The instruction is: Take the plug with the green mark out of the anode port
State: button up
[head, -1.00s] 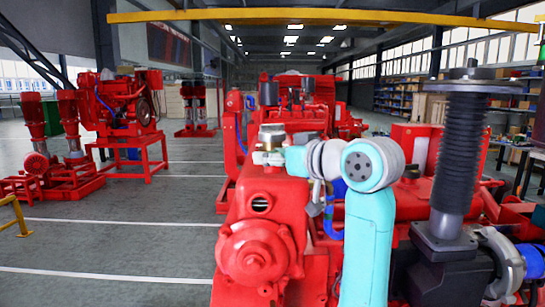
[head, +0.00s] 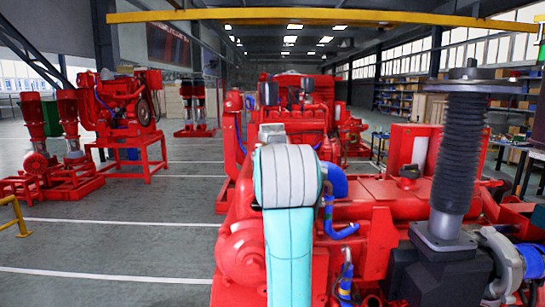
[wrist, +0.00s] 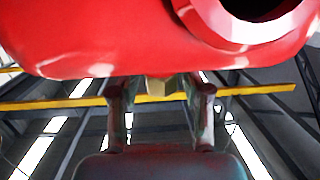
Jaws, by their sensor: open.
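In the wrist view my gripper (wrist: 160,93) is open, its two fingers pointing up at the underside of a red casting. A small brass-coloured plug (wrist: 159,88) sticks out below the casting's edge, between the fingertips. The fingers stand apart on either side of it, with a gap visible on both sides. No green mark can be made out on the plug, and the port it sits in is hidden. In the head view my gripper and the plug are hidden behind my arm and the red engine (head: 245,250).
Around my arm in the head view are a blue hose (head: 338,225) and a black bellows pipe (head: 460,150). Clear floor lies left of the engine.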

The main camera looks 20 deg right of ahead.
dwell(0.3)
jog(key=shift+a+m+g+h, duration=0.15)
jog(key=shift+m+g+h, duration=0.15)
jog(key=shift+m+h, duration=0.5)
jog(key=m+g+h, duration=0.1)
jog(key=m+h, duration=0.1)
jog(key=m+g+h, duration=0.2)
jog(key=h, duration=0.1)
jog(key=shift+g+h, duration=0.3)
grip_shut()
jog(key=shift+d+n+t+y, duration=0.15)
jog(key=shift+n+t+y, duration=0.8)
jog(key=shift+y, duration=0.35)
jog(key=shift+d+n+t+y, duration=0.1)
jog(key=shift+n+t+y, duration=0.65)
jog(key=shift+n+y, duration=0.45)
jog(key=n+t+y, duration=0.1)
jog(key=n+y, duration=0.3)
jog(key=y, duration=0.2)
jog(key=shift+a+n+y, duration=0.15)
jog(key=shift+n+y, duration=1.5)
jog(key=shift+y, duration=0.65)
